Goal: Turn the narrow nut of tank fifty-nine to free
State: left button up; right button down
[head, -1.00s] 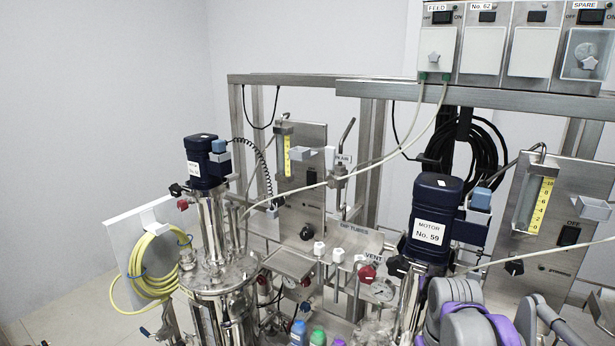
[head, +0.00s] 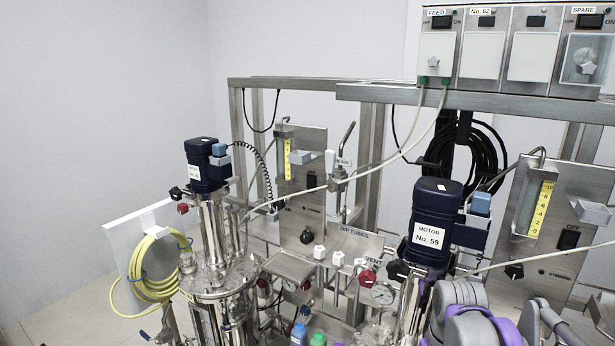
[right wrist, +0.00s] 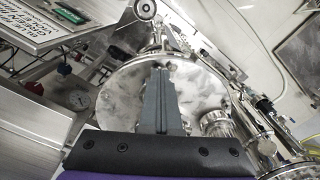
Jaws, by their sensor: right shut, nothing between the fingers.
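The tank under the motor labelled No. 59 (head: 430,237) stands at the right of the head view; its lower part is hidden by my right arm. In the right wrist view a round steel tank lid (right wrist: 118,92) lies just beyond my right gripper (right wrist: 161,68). The right gripper's fingers are together and hold nothing. The fingertips overlap small fittings near the lid's far rim; I cannot tell whether they touch. Which fitting is the narrow nut cannot be made out. My left gripper is not in view.
A second tank with a blue motor (head: 207,165) stands at the left. A yellow hose coil (head: 155,262) hangs beside it. White and red knobs, a pressure gauge (head: 382,293) and coloured bottles (head: 299,333) crowd the middle. A white cable crosses the frame.

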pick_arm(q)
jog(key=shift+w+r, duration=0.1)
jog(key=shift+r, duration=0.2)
pick_arm(e)
jog(key=shift+d, duration=0.65)
jog(key=shift+d, duration=0.25)
jog(key=shift+s+d, duration=0.15)
jog(key=shift+s, duration=0.1)
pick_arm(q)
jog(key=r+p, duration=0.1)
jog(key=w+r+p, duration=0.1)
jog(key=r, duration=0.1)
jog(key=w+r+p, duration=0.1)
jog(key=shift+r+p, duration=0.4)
pick_arm(e)
notch_tip(320, 180, up, 6)
jog(key=shift+f, duration=0.1)
